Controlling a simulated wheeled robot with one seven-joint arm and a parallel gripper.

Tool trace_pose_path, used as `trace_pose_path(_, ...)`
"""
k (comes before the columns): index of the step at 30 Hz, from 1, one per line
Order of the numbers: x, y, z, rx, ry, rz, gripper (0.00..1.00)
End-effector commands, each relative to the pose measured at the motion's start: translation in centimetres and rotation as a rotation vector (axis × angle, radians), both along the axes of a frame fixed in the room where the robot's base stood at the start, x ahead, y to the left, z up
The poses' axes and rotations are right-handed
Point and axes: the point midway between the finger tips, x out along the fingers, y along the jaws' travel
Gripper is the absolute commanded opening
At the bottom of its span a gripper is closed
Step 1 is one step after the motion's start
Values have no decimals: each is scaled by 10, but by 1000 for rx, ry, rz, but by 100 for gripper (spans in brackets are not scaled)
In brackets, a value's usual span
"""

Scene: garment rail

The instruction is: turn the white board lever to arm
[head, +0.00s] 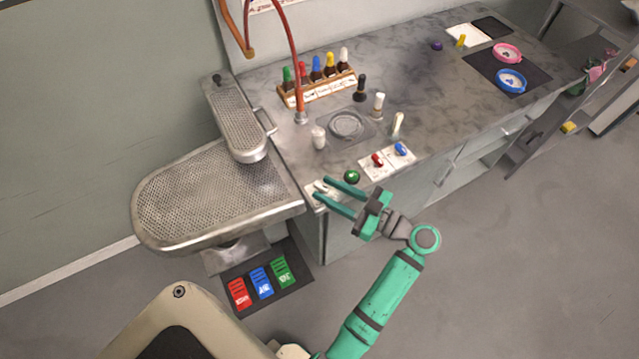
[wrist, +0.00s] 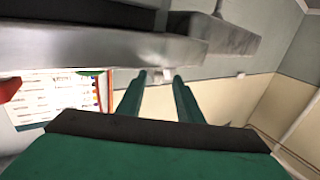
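A small white board with a pale lever (head: 320,187) sits at the front left corner of the grey bench, partly hidden by my gripper. My gripper (head: 321,188) is over that corner with its two green fingers apart, one on each side of the pale lever as seen from the head. I cannot tell whether either finger touches it. In the wrist view the fingers (wrist: 160,76) are also apart, with nothing clearly held between them. The lever's exact setting is too small to read.
A green ball-like knob (head: 352,176) is close to my gripper. Red (head: 377,160) and blue (head: 401,149) levers stand on white plates to its right. A steel perforated press (head: 220,190) is to the left. Coloured pedals (head: 261,282) lie on the floor mat.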

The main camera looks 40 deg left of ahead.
Motion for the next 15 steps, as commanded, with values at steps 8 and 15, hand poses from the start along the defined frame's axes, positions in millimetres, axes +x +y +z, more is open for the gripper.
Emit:
trace_pose_path(8, -3, 28, 0, 0, 1, -7, 33)
trace_pose_path(15, -3, 32, 0, 0, 1, -8, 33)
